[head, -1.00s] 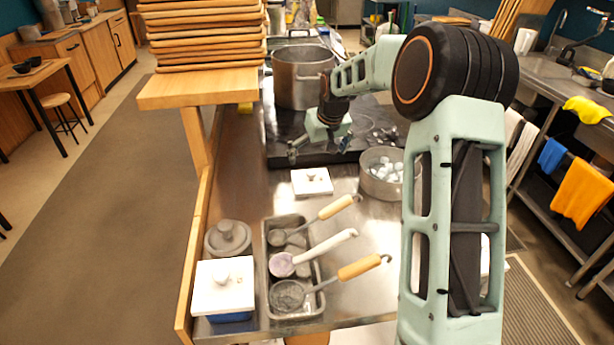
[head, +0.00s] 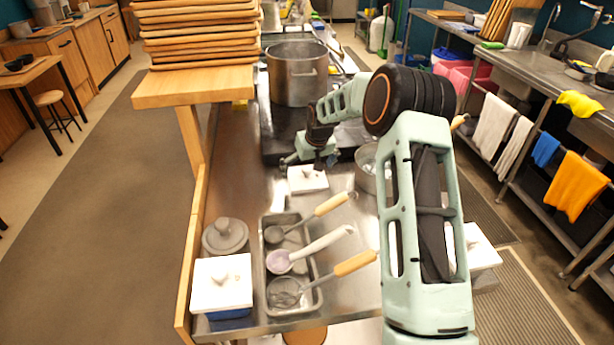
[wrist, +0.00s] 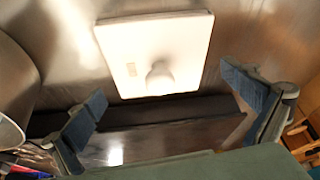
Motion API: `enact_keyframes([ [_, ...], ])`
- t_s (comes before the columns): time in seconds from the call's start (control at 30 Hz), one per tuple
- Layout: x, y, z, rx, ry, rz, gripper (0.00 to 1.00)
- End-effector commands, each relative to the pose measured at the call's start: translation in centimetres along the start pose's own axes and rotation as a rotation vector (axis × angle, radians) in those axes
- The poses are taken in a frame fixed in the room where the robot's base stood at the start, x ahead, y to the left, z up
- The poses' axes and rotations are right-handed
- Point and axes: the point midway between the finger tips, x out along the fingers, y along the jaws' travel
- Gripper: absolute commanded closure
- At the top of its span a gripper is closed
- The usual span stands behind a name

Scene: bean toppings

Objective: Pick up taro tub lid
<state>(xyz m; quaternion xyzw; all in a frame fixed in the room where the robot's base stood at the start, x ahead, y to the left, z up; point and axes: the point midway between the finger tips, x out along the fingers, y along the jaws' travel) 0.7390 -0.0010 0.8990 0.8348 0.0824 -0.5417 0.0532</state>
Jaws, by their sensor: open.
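A white square lid with a knob (head: 307,180) is at the middle of the steel counter, just in front of the dark stove top. It also shows in the wrist view (wrist: 185,50), with a small mark beside its knob that I cannot read. Whether a tub is under it I cannot tell. My gripper (head: 312,158) is right behind and above this lid in the head view. In the wrist view my gripper (wrist: 162,90) is open and empty. The knob shows between the spread fingers, apart from both.
A white-lidded blue tub (head: 223,285), a grey lidded pot (head: 226,237) and a tray (head: 313,305) of ladles stand at the front. Another white lid (head: 482,247) is at the right. A large pot (head: 298,75) is behind; stacked boards (head: 200,35) are back left.

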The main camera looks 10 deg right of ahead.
Motion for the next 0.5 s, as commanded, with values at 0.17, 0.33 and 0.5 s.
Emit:
enact_keyframes([
  [0.17, 0.61, 0.03, -0.04, 0.0, 0.001, 0.001, 0.0],
  [0.33, 0.59, 0.02, -0.03, 0.0, 0.001, 0.001, 0.01],
  [0.5, 0.58, 0.02, -0.03, 0.0, 0.001, 0.001, 0.2],
])
